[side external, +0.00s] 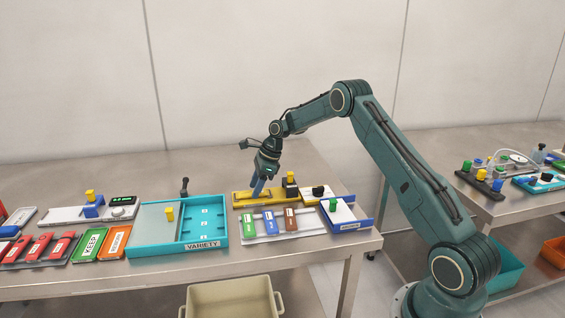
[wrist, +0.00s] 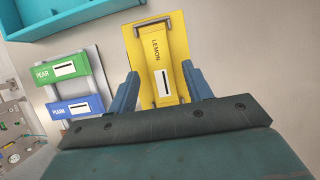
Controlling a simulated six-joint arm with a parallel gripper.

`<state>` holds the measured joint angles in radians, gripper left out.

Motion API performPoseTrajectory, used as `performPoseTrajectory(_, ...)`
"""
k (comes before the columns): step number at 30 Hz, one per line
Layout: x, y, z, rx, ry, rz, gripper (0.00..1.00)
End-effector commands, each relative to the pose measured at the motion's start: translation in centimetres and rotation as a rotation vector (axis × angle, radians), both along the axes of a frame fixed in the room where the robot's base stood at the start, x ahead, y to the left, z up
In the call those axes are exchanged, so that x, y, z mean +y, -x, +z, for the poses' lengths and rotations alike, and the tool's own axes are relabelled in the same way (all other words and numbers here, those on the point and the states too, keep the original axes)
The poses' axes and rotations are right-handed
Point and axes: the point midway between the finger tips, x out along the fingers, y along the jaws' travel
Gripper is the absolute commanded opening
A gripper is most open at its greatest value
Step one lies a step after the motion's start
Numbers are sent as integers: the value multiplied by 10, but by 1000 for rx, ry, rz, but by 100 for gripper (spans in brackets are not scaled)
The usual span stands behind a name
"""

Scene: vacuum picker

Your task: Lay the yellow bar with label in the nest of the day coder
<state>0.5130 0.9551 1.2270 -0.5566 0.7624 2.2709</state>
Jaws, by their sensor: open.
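The yellow bar marked LEMON (wrist: 158,58) carries a white label with a black stripe. It lies on a larger yellow plate (wrist: 134,48); this yellow fixture (side external: 243,200) also shows in the side view, with a black block and yellow knob at its right end. My gripper (side external: 258,187) points down over the fixture. In the wrist view my gripper (wrist: 159,76) is open, with one blue finger on each side of the bar. In the side view the bar is hard to make out behind the fingers. I cannot tell for sure which device is the day coder; a white unit with a green display (side external: 124,199) stands at the left.
A pale rack with green (side external: 249,229), blue (side external: 270,223) and brown (side external: 291,219) bars stands in front of the fixture. The turquoise VARIETY tray (side external: 218,232) is to the left. A blue-ended white unit with a green knob (side external: 334,207) is to the right.

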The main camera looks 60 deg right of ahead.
Motion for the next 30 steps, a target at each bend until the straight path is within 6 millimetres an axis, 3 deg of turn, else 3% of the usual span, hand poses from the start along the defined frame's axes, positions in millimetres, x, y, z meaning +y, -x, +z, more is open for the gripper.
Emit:
performPoseTrajectory(18, -26, 25, 84, -3, 2, -3, 50)
performPoseTrajectory(30, -33, 33, 106, 0, 0, -1, 50)
